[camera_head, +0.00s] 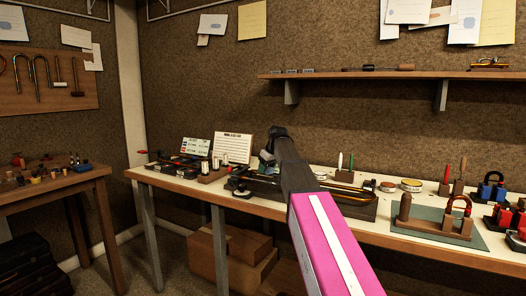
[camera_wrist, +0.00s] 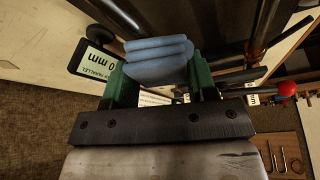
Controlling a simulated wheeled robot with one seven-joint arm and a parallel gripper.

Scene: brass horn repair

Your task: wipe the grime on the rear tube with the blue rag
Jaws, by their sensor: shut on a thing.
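My gripper (camera_wrist: 160,82) has green fingers in the wrist view and is shut on the folded blue rag (camera_wrist: 158,60). The rag sticks out beyond the fingertips. Dark tube-like shapes (camera_wrist: 262,28) lie beyond and to the right of the rag; I cannot tell whether the rag touches one. In the head view a dark fixture (camera_head: 345,208) with brass tubes (camera_head: 345,190) stands on the workbench. My arm crosses in front of the fixture and hides part of it. The rag and fingertips are hidden there. Grime on the rear tube cannot be made out.
The workbench (camera_head: 470,258) holds cards (camera_head: 232,147) at left, round tins (camera_head: 411,185), upright-handled tools (camera_head: 446,175) and a green mat (camera_head: 420,240) with a wooden stand at right. A shelf (camera_head: 420,75) runs above. A red-knobbed lever (camera_wrist: 287,89) is right of the gripper.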

